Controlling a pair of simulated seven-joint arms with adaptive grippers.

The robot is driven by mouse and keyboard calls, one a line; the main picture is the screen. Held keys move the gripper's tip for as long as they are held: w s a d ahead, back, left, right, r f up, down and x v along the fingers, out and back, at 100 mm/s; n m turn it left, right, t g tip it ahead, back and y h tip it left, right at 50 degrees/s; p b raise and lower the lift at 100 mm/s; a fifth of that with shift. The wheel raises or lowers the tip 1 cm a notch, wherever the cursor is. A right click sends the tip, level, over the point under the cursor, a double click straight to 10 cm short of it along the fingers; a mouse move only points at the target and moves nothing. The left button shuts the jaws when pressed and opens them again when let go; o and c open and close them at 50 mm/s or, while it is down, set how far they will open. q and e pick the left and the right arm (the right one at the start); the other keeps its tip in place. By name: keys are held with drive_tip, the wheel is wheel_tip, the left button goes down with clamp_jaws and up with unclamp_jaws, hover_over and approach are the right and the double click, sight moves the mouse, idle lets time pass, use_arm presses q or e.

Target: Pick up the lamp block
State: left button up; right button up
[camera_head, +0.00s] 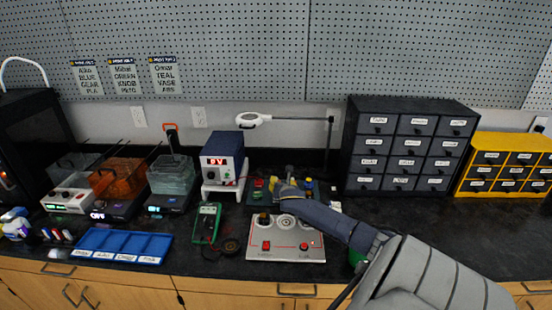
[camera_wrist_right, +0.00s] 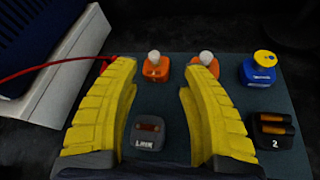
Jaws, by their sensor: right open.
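Two orange lamp blocks with white bulbs stand on a dark mat (camera_wrist_right: 185,118) in the right wrist view. The left lamp block (camera_wrist_right: 156,72) appears between the fingertips, its base clear of both fingers in the picture. The other lamp block (camera_wrist_right: 207,60) is partly hidden behind the right-hand finger. My right gripper (camera_wrist_right: 161,78) has yellow fingers spread open and empty. In the head view my right gripper (camera_head: 287,188) is over the mat at the back of the bench and hides most of the blocks. My left gripper is not in view.
Also on the mat are a grey LINK block (camera_wrist_right: 149,134), a blue block with yellow top (camera_wrist_right: 262,70) and a battery block (camera_wrist_right: 274,129). A power supply (camera_head: 222,157) on a white stand (camera_wrist_right: 75,70) is left of them, with a red wire. A metal control panel (camera_head: 286,240) lies in front.

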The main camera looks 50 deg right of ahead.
drive_tip(key=shift+x, duration=3.35)
drive_tip(key=shift+w+r, duration=0.1)
drive_tip(key=shift+r, duration=0.05)
clamp_jaws()
